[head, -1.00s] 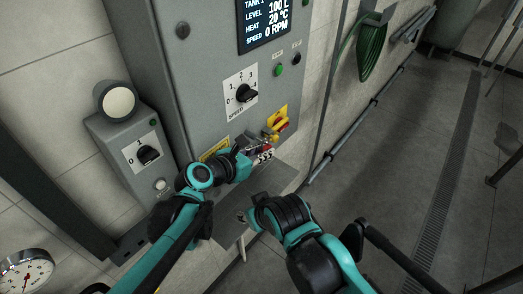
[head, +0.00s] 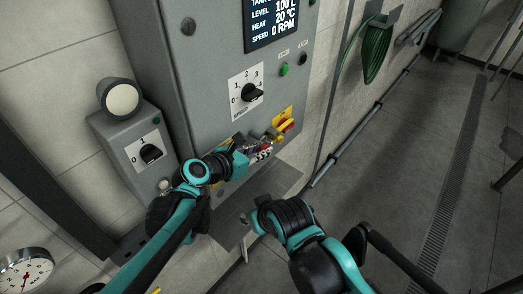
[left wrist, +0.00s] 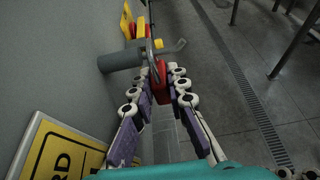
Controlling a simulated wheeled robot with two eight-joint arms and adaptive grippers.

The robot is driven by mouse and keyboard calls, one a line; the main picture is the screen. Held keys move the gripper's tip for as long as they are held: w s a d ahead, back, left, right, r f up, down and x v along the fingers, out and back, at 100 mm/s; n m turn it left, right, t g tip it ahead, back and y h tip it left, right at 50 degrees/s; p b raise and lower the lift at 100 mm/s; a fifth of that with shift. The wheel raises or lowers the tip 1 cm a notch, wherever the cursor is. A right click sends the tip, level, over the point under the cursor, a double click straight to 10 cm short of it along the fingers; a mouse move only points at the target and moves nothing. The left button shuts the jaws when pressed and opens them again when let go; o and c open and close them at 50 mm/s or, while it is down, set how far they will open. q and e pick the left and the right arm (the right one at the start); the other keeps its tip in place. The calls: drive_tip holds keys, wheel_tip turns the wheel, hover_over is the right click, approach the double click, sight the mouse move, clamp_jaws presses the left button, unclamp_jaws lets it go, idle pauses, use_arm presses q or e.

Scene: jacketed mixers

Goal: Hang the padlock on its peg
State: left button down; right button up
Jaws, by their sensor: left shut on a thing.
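The red padlock (left wrist: 161,88) is between the fingers of my left gripper (left wrist: 161,84) in the left wrist view. The gripper is shut on its body, with the metal shackle (left wrist: 151,50) pointing away from the palm. A peg (left wrist: 119,61) with a thick dark grey base sticks out from the panel, and its thin bent end shows right of the shackle. The shackle overlaps the peg; I cannot tell whether the peg passes through it. In the head view my left gripper (head: 257,150) is at the panel's lower part. My right gripper (head: 248,220) is lower, its jaws unclear.
A yellow and red switch (head: 285,122) is just beyond the left gripper on the grey control panel (head: 205,75). A speed knob (head: 252,92) is above. A yellow sign (left wrist: 60,150) is on the panel near the wrist. The floor to the right is open.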

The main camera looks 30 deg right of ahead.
use_arm(q)
drive_tip(key=shift+d, duration=0.1)
drive_tip(key=c, duration=1.4)
unclamp_jaws()
drive_tip(key=shift+s, duration=0.15)
drive_tip(key=v, duration=1.2)
